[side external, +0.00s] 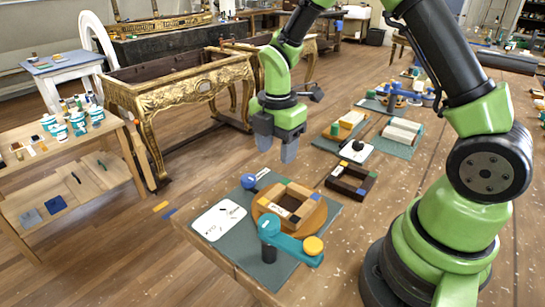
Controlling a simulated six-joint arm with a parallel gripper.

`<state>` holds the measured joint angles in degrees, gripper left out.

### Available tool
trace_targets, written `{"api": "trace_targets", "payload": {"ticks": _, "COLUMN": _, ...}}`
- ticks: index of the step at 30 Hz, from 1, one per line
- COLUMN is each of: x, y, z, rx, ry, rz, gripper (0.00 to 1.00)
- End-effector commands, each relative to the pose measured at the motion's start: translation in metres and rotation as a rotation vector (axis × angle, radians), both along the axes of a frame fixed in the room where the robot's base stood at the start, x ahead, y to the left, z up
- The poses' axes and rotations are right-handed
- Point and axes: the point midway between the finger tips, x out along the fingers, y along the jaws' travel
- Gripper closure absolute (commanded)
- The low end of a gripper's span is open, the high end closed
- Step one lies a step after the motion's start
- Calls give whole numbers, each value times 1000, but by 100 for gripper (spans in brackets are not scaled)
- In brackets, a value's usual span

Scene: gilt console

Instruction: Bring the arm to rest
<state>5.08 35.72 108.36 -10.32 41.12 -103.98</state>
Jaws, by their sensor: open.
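My gripper (276,150) hangs in the air above the near end of the workbench, pointing down. Its two grey fingers are apart, with nothing seen between them. Below it on a dark green mat (232,258) sits a round wooden piece (312,222) with a frame of wood blocks on it. My gripper is clear of these things and touches nothing that I can see.
A dark square frame (350,182) lies further right. A gilt console (190,84) stands behind, and a side table with cups (62,152) at left.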

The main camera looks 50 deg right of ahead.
Motion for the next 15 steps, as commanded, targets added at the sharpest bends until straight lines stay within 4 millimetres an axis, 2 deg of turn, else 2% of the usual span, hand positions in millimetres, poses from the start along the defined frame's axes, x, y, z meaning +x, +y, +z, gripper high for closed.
{"api": "trace_targets", "payload": {"ticks": 4, "x": -7, "y": 6, "z": 39, "rx": 18, "ry": -74, "rz": -203, "gripper": 49}}
{"api": "trace_targets", "payload": {"ticks": 7, "x": -21, "y": 14, "z": 76, "rx": 61, "ry": -148, "rz": -440, "gripper": 49}}
{"api": "trace_targets", "payload": {"ticks": 12, "x": -59, "y": 27, "z": 130, "rx": 190, "ry": -250, "rz": -870, "gripper": 49}}
{"api": "trace_targets", "payload": {"ticks": 15, "x": -85, "y": 35, "z": 153, "rx": 296, "ry": -290, "rz": -1115, "gripper": 49}}
